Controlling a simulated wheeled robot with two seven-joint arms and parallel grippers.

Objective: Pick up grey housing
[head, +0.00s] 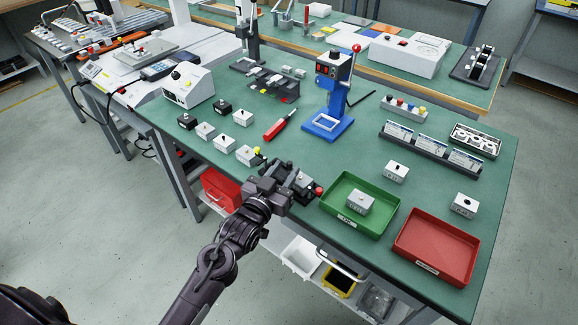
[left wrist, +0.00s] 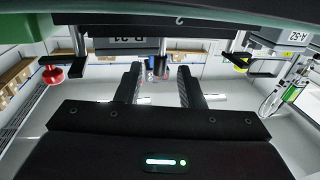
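Several grey housings stand on the green bench, among them one (head: 205,130), another (head: 243,117) and one (head: 246,154) left of my left gripper. Another grey housing (head: 360,203) sits in the green tray. My left gripper (head: 290,178) is at a small fixture with a red knob (head: 318,190); it hides most of it. A grey block (head: 305,182) shows partly there. In the left wrist view, my left gripper's fingers (left wrist: 158,75) are apart with a clear gap. A grey housing labelled B-21 (left wrist: 133,42) is beyond the tips. My right gripper is not in view.
A red tray (head: 435,247) is right of the green tray (head: 332,197). White, yellow and clear bins stand on the shelf below the bench.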

